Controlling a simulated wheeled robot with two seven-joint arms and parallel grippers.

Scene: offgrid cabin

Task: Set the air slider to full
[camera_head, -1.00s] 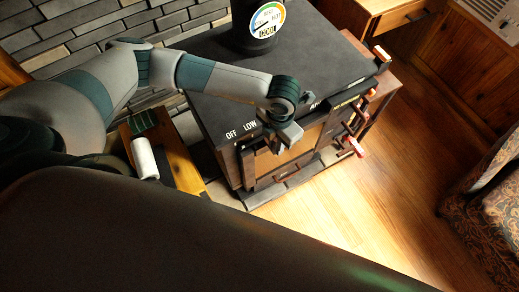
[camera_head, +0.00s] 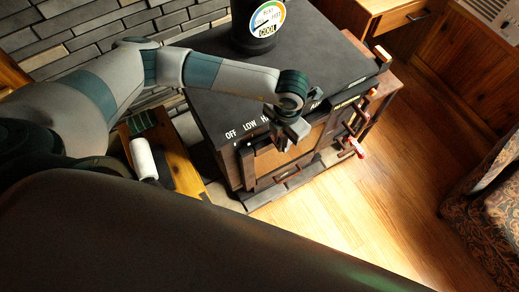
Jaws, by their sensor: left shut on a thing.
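The dark stove (camera_head: 315,62) stands in the middle of the view. My left gripper (camera_head: 290,143) is at the stove's front edge, to the right of LOW, pointing down and shut on the air slider. The slider's knob is hidden by the fingers and wrist. My right gripper is not in view.
A round gauge (camera_head: 267,19) sits on the flue at the back of the stove. Red-tipped handles (camera_head: 356,148) stick out from the front at the right. A wooden stand with a white roll (camera_head: 144,158) is at the left. A patterned armchair (camera_head: 495,200) is at the right.

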